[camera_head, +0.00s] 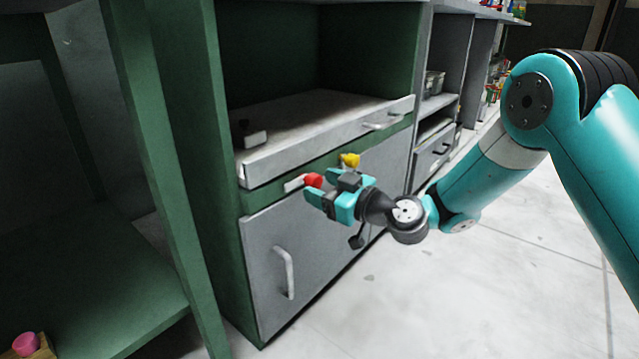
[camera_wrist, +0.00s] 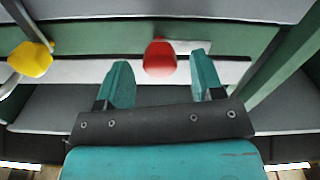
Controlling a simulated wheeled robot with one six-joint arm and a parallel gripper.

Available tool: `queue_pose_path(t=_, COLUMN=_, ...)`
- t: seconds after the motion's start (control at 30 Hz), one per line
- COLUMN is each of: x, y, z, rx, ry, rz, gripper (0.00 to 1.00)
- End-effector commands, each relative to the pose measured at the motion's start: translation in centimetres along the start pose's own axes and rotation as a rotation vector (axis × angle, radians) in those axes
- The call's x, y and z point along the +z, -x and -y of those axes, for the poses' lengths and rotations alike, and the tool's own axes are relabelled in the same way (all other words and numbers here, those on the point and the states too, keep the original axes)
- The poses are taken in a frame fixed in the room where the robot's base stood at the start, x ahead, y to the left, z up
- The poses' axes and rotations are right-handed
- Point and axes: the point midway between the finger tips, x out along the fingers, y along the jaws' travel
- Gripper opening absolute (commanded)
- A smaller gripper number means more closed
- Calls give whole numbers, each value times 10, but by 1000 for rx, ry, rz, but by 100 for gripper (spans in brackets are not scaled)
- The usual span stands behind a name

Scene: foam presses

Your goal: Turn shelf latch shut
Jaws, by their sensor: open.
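A red knob (camera_head: 313,180) sits on the green rail of the cabinet, with a pale bar beside it. A yellow knob (camera_head: 350,160) sits further right on the same rail. I cannot tell by name which one is the shelf latch. My gripper (camera_head: 321,186) is open in front of the red knob. In the wrist view the red knob (camera_wrist: 160,58) shows between the two teal fingers, with a gap on both sides. The yellow knob (camera_wrist: 30,59) is outside the fingers at the left. Whether the fingertips reach around the red knob is hard to tell.
Above the rail is a grey shelf (camera_head: 325,133) with a handle on its front and a small dark-and-white item on it. Below is a closed grey door (camera_head: 262,262) with a white handle. A green bench stands at the left. The floor at the right is clear.

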Motion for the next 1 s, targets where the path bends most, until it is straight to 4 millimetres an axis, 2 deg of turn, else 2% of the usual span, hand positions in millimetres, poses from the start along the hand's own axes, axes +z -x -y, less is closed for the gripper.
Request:
queue_pose_path(t=0.13, x=0, y=-12, z=0, rx=0, ry=0, rz=0, gripper=61)
queue_pose_path(t=0.43, x=0, y=-14, z=0, rx=1, ry=-1, rz=0, gripper=61)
queue_pose_path(t=0.47, x=0, y=-14, z=0, rx=1, ry=-1, rz=0, gripper=59)
queue_pose_path(t=0.67, x=0, y=-14, z=0, rx=1, ry=-1, rz=0, gripper=13)
queue_pose_path(t=1.0, x=-1, y=-14, z=0, rx=1, ry=-37, rz=1, gripper=12)
